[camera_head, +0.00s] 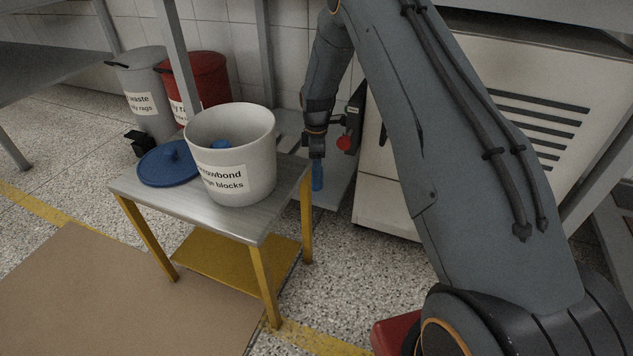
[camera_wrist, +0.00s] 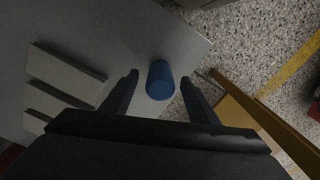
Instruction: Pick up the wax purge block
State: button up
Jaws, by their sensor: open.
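The wax purge block is a blue cylinder (camera_wrist: 160,80) standing on a grey metal shelf (camera_wrist: 190,42) in the wrist view. In the head view the blue block (camera_head: 317,178) shows just below my gripper (camera_head: 317,155), to the right of the small table. In the wrist view my gripper (camera_wrist: 160,84) is open, with one dark finger on each side of the block in the picture. I cannot tell whether the fingertips are level with it or still above it. The fingertips are small and unclear in the head view.
A small table (camera_head: 195,200) with yellow legs holds a white bucket (camera_head: 265,160) with something blue inside and a blue lid (camera_head: 165,170). Grey (camera_head: 140,75) and red (camera_head: 208,75) bins stand behind. A cream machine (camera_head: 390,185) with a red knob (camera_head: 344,143) is close to my gripper's right.

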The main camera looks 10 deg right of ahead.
notch_tip(320, 180, down, 2)
jog(key=shift+f+b, duration=0.1)
jog(key=shift+b, duration=0.2)
jog(key=c, duration=1.2)
jog(key=shift+r, duration=0.2)
